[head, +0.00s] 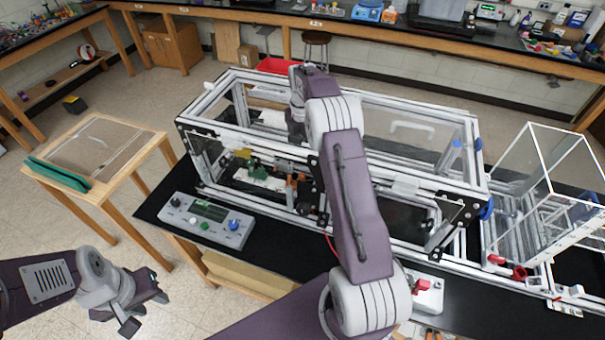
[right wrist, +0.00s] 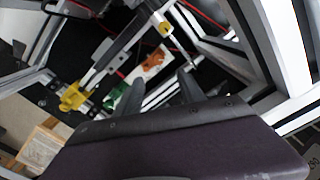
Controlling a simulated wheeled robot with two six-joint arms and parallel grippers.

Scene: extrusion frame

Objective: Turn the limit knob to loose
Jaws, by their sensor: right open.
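A grey control box (head: 195,228) lies on the black bench top at the front left of the extrusion frame. It has a small green display (head: 209,210), a black knob (head: 175,200), a blue knob (head: 234,225) and several small buttons. I cannot read its labels, so I cannot tell which knob is the limit knob. My left gripper (head: 147,312) is low at the left, over the floor, apart from the box, its fingers spread and empty. My right arm reaches over the frame. Its gripper is hidden in the head view; in the right wrist view the right gripper (right wrist: 158,88) is open and empty.
The clear-panelled extrusion frame (head: 225,85) fills the bench middle. A yellow part (right wrist: 75,97) and a green part (right wrist: 118,92) show inside it. A clear box (head: 560,165) stands at the right.

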